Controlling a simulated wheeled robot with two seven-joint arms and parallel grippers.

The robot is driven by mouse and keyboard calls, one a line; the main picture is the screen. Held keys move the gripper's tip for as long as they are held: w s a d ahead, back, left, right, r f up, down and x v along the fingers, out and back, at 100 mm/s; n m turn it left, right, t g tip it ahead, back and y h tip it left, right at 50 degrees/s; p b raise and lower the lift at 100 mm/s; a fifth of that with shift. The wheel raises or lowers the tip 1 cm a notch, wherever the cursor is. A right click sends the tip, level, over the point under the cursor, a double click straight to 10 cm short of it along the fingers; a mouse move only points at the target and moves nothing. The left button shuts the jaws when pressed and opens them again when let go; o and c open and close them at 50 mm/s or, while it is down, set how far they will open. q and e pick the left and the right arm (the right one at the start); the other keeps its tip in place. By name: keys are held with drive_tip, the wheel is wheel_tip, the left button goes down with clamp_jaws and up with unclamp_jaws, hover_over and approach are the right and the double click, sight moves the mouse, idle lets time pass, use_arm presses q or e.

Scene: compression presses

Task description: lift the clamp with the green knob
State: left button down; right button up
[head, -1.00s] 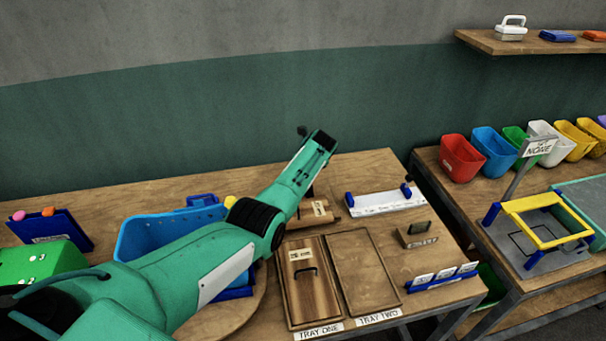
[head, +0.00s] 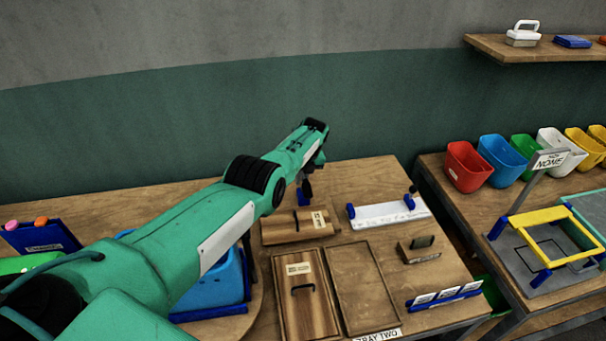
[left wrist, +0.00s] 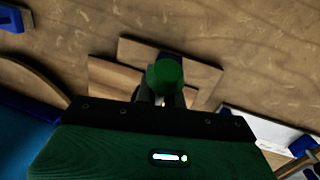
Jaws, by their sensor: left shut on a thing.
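The green knob (left wrist: 166,75) shows in the left wrist view, upright between my left gripper's fingers (left wrist: 160,97). A dark blue part of the clamp (left wrist: 170,57) shows just behind the knob; the rest is hidden. In the head view my left gripper (head: 306,190) points down behind a wooden press (head: 297,226) with a label and a dark slot. The knob is hidden there, and a small blue patch (head: 302,198) shows by the fingers. My left gripper is shut on the clamp's knob. I cannot tell the clamp's height above the table. My right gripper is not in view.
Tray one, with a handled wooden board (head: 305,298), and tray two (head: 366,288) lie in front. A white strip on blue holders (head: 385,214), a small wooden block (head: 420,249) and a blue card rack (head: 445,295) are to the right. A blue bin (head: 215,285) is partly behind my arm.

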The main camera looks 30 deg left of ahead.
use_arm(q)
drive_tip(key=shift+w+a+r, duration=0.2)
drive_tip(key=shift+r, duration=0.05)
drive_tip(key=c, duration=1.7)
unclamp_jaws()
drive_tip(key=shift+o, duration=1)
drive_tip(key=shift+f, duration=0.2)
drive_tip(key=shift+s, duration=0.1)
drive_tip(key=r+p, duration=0.1)
drive_tip(key=r, duration=0.1)
drive_tip(key=d+r+p, duration=0.1)
drive_tip(key=r+p, duration=0.1)
drive_tip(key=r, duration=0.1)
wheel_tip(320, 180, up, 8)
drive_tip(key=d+b, duration=0.1)
drive_tip(key=shift+w+d+r, duration=0.25)
drive_tip(key=shift+w+d, duration=0.05)
drive_tip(key=shift+w, duration=0.1)
